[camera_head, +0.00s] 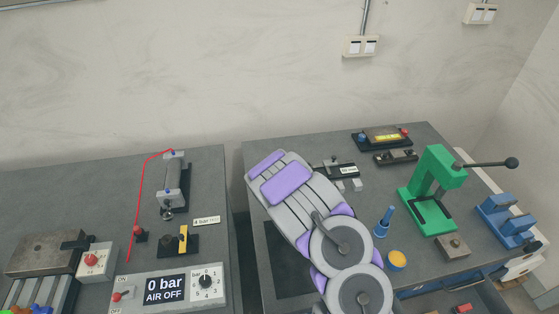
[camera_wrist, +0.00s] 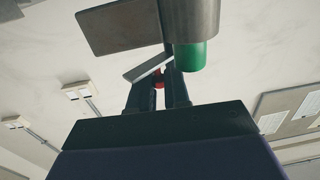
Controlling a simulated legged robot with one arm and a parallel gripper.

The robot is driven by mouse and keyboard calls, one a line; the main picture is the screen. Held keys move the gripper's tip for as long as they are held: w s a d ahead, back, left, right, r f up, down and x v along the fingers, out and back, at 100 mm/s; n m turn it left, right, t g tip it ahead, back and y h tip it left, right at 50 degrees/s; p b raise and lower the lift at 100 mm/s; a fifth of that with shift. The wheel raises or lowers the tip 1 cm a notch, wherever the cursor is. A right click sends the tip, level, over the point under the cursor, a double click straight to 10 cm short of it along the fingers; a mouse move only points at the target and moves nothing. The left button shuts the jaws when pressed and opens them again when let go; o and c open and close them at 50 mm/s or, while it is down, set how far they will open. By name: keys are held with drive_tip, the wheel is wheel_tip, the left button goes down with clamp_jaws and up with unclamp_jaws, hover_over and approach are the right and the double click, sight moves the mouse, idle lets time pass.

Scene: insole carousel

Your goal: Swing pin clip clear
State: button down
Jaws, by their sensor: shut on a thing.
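In the wrist view my gripper (camera_wrist: 159,88) has its two dark fingers close together on a small red piece (camera_wrist: 158,74). I cannot tell for sure whether this red piece is the pin clip. A thin pale grey plate (camera_wrist: 148,64) slants just above the fingertips. Above it is a grey cylinder (camera_wrist: 190,20) with a green end (camera_wrist: 190,56), beside a flat grey plate (camera_wrist: 118,27). In the head view my gripper is hidden behind my purple and grey arm, so its contact does not show there.
A green lever press (camera_head: 437,190), blue bottle (camera_head: 384,221) and blue fixture (camera_head: 508,220) stand right of my arm. A small dark fixture (camera_head: 335,170) with pale blocks lies just beyond it. The left bench holds an air panel (camera_head: 168,289) reading "0 bar AIR OFF" and a cylinder (camera_head: 173,180).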

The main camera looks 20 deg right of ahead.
drive_tip(key=n+y, duration=0.1)
drive_tip(key=y, duration=0.1)
drive_tip(key=n+y, duration=0.2)
drive_tip(key=y, duration=0.1)
drive_tip(key=d+n+y+b, duration=0.1)
drive_tip(key=y, duration=0.1)
drive_tip(key=shift+w+n+y, duration=0.3)
drive_tip(key=shift+w+n, duration=0.1)
drive_tip(key=shift+w+f+n+g+y+b, duration=0.15)
drive_tip(key=shift+n+g+y+b, duration=0.4)
drive_tip(key=shift+y, duration=0.35)
drive_tip(key=shift+w+n+g+y+b, duration=0.1)
drive_tip(key=shift+n+g+y+b, duration=0.55)
drive_tip(key=shift+n+y, duration=0.6)
drive_tip(key=shift+y, duration=0.35)
drive_tip(key=c, duration=1.2)
unclamp_jaws()
drive_tip(key=shift+w, duration=0.15)
